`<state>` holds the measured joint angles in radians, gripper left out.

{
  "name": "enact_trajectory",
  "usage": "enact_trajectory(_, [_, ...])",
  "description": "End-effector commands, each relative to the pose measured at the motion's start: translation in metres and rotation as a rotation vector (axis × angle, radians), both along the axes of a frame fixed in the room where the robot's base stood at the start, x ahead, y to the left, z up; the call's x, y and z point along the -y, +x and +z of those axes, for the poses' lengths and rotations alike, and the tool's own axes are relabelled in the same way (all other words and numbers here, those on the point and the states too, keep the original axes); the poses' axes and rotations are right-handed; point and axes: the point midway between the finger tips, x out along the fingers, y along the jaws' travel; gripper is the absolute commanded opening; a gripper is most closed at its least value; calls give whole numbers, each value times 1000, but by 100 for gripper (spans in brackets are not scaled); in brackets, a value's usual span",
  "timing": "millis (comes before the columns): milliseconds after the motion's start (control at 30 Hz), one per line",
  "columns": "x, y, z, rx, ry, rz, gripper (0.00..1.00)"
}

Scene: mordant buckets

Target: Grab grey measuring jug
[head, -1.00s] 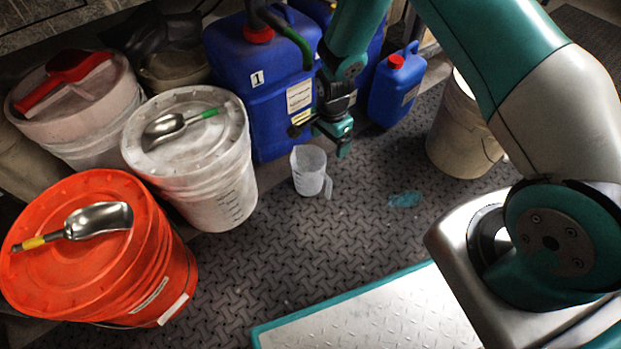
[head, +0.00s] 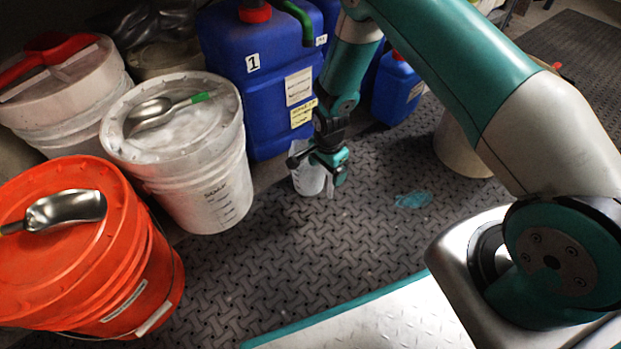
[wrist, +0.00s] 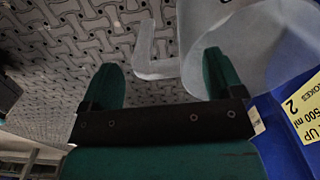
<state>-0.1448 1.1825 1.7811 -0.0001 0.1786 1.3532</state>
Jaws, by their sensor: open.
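The grey measuring jug (head: 307,183) is a small translucent jug on the patterned floor mat. My gripper (head: 318,166) hangs over it and partly hides its rim and upper side in the head view. In the wrist view the jug (wrist: 245,50) fills the upper right. Its handle (wrist: 155,62) shows between my two green fingers. The right finger overlaps the jug's body; the left finger has floor behind it. My gripper (wrist: 163,65) is open with nothing held. I cannot tell whether a finger touches the jug.
A blue canister (head: 270,95) labelled 1 stands close behind the jug. A white bucket (head: 200,165) with a scoop (head: 165,108) on its lid stands to the left, an orange bucket (head: 140,255) nearer. A smaller blue canister (head: 397,92) stands at the right. Floor in front is clear.

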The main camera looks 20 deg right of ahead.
Motion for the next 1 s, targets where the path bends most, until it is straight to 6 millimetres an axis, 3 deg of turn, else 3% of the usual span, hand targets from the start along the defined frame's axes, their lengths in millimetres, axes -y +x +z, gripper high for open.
enact_trajectory(33, [0,0,-9,0,0,0,87])
enact_trajectory(267, [0,0,-7,1,0,0,87])
enact_trajectory(600, [0,1,-7,1,0,1,11])
enact_trajectory(667, [0,1,-7,2,1,1,0])
enact_trajectory(1000, [0,2,-5,5,1,1,0])
